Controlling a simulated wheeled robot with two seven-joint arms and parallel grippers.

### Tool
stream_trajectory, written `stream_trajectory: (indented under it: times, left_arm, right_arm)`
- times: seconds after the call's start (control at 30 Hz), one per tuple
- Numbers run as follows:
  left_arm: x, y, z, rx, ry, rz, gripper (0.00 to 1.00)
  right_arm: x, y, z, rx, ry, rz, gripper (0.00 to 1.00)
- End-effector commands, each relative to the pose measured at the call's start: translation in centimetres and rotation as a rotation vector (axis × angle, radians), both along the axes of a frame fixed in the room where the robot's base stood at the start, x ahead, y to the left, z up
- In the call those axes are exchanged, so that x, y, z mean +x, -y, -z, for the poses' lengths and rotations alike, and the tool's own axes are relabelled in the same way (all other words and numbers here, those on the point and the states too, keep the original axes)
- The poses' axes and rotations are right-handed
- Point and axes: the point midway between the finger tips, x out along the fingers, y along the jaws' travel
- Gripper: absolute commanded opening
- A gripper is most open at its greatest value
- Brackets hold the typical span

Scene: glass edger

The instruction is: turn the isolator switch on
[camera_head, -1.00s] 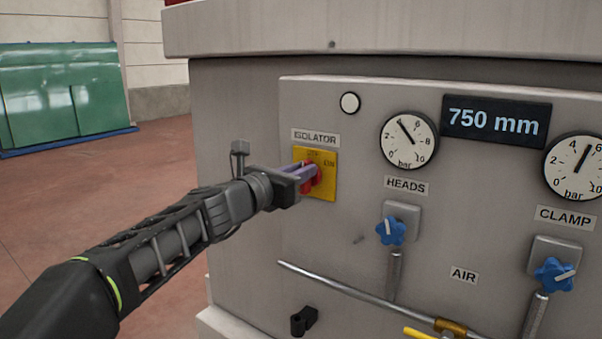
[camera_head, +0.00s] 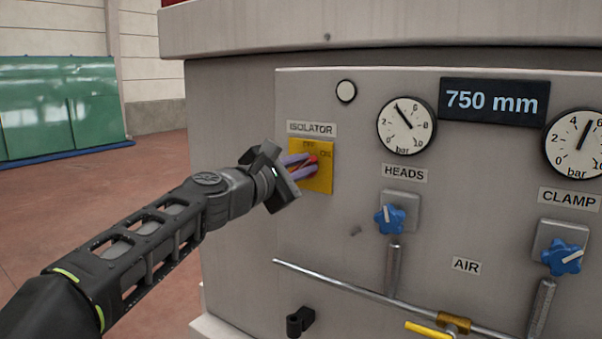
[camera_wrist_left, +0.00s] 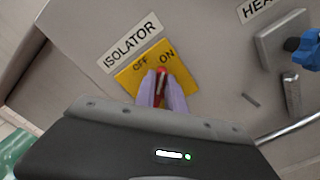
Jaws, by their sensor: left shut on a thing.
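The isolator switch is a red handle (camera_head: 311,161) on a yellow plate (camera_head: 324,183) marked OFF and ON, under an ISOLATOR label, on the grey machine panel. My left gripper (camera_head: 302,168) has its purple fingers shut on the red handle. In the left wrist view the red handle (camera_wrist_left: 161,86) stands between the two fingertips (camera_wrist_left: 160,92), below the OFF and ON marks on the yellow plate (camera_wrist_left: 184,80). The fingers hide part of the handle, and I cannot tell its exact position. My right gripper is not in view.
To the right are the HEADS gauge (camera_head: 406,125), a blue HEADS knob (camera_head: 389,219), a blue CLAMP knob (camera_head: 563,257) and a 750 mm display (camera_head: 494,101). A metal pipe (camera_head: 345,292) with a yellow lever (camera_head: 427,330) runs below. A black knob (camera_head: 300,321) sits low on the panel.

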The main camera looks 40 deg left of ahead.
Motion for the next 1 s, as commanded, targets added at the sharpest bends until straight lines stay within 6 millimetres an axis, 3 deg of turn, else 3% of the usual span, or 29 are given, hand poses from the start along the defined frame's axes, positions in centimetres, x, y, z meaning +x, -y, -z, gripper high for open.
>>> stream_trajectory:
  times: [0.33,0.83,0.87,1.0]
  left_arm:
    - [0.02,0.2,0.39,0.174,-0.005,0.001,0.0]
    - [0.03,0.23,0.36,0.204,-0.005,0.001,0.0]
    - [0.03,0.23,0.36,0.204,-0.006,0.001,0.15]
    - [0.03,0.23,0.36,0.203,-0.005,0.001,0.27]
  right_arm:
    - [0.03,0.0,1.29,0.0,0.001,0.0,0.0]
    - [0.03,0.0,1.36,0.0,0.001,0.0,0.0]
    - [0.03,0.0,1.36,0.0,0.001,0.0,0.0]
    - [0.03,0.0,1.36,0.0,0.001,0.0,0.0]
